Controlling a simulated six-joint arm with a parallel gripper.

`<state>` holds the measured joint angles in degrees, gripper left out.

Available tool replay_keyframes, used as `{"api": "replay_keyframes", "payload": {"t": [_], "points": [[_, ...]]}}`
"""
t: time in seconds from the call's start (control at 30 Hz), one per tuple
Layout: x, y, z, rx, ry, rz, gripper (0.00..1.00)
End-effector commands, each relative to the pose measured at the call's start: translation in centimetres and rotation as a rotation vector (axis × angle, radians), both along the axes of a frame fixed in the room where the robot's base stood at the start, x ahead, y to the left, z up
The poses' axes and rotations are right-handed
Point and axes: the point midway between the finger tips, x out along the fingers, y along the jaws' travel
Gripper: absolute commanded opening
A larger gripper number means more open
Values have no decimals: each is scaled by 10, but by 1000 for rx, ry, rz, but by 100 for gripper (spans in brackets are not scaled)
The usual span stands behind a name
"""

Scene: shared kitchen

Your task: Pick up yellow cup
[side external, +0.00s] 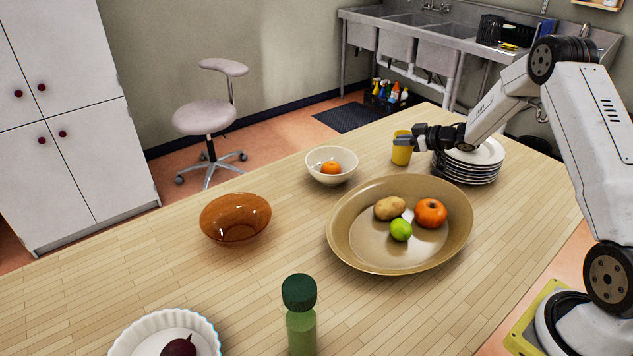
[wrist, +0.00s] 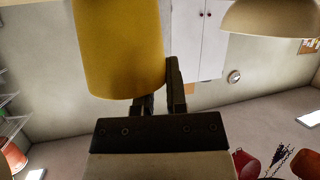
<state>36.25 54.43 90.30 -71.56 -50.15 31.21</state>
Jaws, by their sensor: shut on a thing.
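The yellow cup (side external: 401,154) is upright at the far side of the table, just left of the plate stack. My gripper (side external: 404,141) reaches in from the right and is shut on the cup. In the wrist view the yellow cup (wrist: 120,50) fills the upper left, against the dark fingers (wrist: 160,88), and hides part of them. I cannot tell whether the cup's base touches the table.
A stack of plates (side external: 465,171) stands under my forearm. A large tan bowl (side external: 345,240) holds a potato, a lime and an orange-red fruit. A white bowl (side external: 320,173) holds an orange fruit. A brown bowl (side external: 235,220) and green bottle (side external: 301,325) stand nearer. Table space left is clear.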

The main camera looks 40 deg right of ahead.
Motion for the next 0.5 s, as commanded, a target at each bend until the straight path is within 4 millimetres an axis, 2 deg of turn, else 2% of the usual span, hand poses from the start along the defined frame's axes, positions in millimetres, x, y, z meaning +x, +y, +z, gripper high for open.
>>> {"api": "replay_keyframes", "payload": {"t": [0.33,0.5], "points": [[1,0,32,-2,-4,0,0],[-14,5,48,-2,-3,0,0]]}}
